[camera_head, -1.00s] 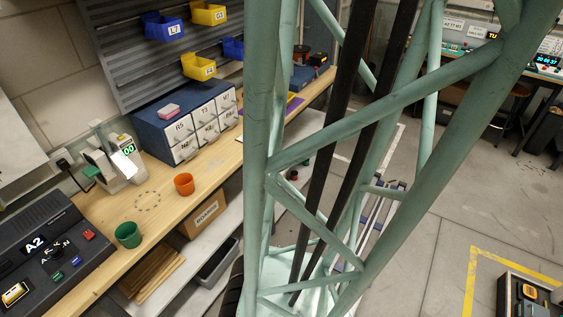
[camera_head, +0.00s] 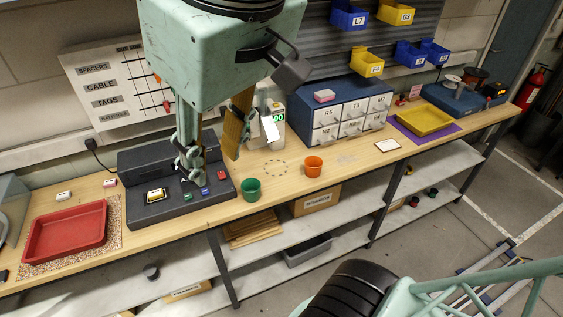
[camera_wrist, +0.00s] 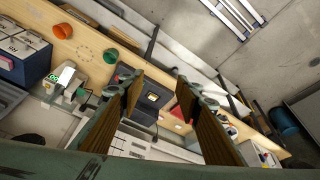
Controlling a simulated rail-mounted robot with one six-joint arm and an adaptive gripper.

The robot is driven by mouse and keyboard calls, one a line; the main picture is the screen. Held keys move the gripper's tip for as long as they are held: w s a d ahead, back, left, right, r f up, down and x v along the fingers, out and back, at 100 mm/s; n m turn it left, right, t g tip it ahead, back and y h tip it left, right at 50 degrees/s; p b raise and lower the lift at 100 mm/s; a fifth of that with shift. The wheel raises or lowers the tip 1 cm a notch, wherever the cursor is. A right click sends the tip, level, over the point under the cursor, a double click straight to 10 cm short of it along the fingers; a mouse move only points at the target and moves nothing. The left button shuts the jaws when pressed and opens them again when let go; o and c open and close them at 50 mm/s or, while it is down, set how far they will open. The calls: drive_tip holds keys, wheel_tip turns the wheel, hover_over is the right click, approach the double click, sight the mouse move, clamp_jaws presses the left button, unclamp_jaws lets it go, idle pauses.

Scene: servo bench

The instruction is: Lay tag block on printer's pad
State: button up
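My gripper (camera_head: 212,165) hangs over the dark console, its fingers apart; in the wrist view (camera_wrist: 157,83) nothing shows between them. The printer (camera_head: 274,128), with a green display and a white slip, stands on the bench right of my gripper. It also shows in the wrist view (camera_wrist: 66,84). I cannot tell its pad apart; a dashed ring (camera_head: 275,168) is marked on the bench in front. A pink-and-white block (camera_head: 324,96) lies on the blue drawer cabinet. Two small pale blocks, one (camera_head: 64,195) and another (camera_head: 110,183), lie at the left. None is clearly readable as the tag block.
The dark console (camera_head: 172,207) is below my gripper. A green cup (camera_head: 251,189) and an orange cup (camera_head: 313,166) stand near the front edge. A red tray (camera_head: 66,236) is at the left, a yellow tray (camera_head: 424,121) at the right. The drawer cabinet (camera_head: 318,123) stands behind.

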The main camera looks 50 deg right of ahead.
drive_tip(key=shift+m, duration=0.4)
drive_tip(key=s, duration=0.1)
drive_tip(key=s+f, duration=0.1)
drive_tip(key=s, duration=0.1)
drive_tip(key=shift+s+f, duration=0.4)
drive_tip(key=shift+w+r, duration=0.1)
drive_tip(key=shift+w, duration=0.05)
drive_tip(key=shift+a, duration=0.1)
